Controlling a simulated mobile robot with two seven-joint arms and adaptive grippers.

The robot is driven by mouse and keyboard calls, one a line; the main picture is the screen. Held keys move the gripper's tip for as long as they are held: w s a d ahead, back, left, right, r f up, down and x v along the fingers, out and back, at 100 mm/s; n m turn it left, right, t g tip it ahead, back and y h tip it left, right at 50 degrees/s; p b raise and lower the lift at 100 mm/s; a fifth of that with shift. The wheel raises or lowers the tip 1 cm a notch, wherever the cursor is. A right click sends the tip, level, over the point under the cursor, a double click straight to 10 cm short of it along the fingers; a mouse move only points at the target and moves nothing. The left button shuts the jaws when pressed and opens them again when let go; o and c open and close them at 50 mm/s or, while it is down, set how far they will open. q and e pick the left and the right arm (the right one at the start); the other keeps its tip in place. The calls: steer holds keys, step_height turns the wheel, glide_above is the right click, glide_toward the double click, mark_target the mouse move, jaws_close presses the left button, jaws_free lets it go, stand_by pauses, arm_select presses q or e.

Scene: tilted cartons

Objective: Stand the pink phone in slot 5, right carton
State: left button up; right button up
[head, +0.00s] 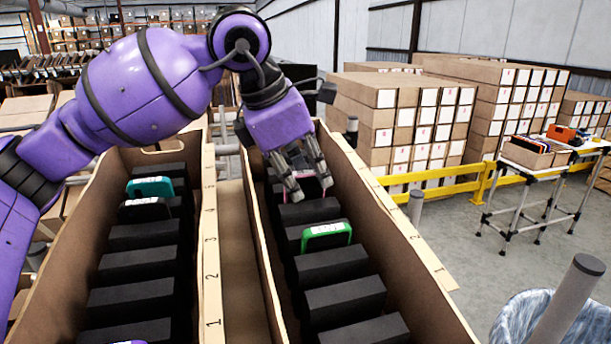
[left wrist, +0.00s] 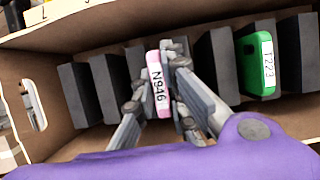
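The pink phone (left wrist: 158,84), with a white label reading N946, stands nearly upright among the black dividers of the right carton (head: 427,290). My left gripper (head: 305,180) reaches down into this carton, with its fingers on both sides of the phone, seemingly touching it. In the head view only a little pink shows between the fingers. The phone's lower end is hidden, so I cannot tell whether it rests in a slot or which one. My right gripper is not in view.
A green phone (head: 326,236) stands in the right carton, nearer than the gripper. The left carton (head: 209,262) holds a teal phone (head: 150,187) and a dark phone (head: 145,209). Black dividers fill both cartons. A yellow rail (head: 440,187) and a side table (head: 535,171) stand to the right.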

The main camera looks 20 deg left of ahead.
arm_select(q)
steer(key=o, duration=0.5)
steer(key=shift+s+f, duration=0.15)
steer(key=shift+f, duration=0.8)
steer(key=shift+w, duration=0.2)
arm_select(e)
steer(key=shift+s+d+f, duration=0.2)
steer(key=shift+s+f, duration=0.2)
arm_select(q)
steer(key=shift+r, duration=0.1)
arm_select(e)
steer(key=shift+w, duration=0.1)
arm_select(q)
steer(key=shift+a+r, duration=0.1)
steer(key=shift+r, duration=0.25)
steer(key=v, duration=1.2)
steer(key=shift+w+d, duration=0.15)
steer(key=shift+d, duration=0.15)
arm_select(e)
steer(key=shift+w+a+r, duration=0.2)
arm_select(q)
steer(key=shift+r, duration=0.15)
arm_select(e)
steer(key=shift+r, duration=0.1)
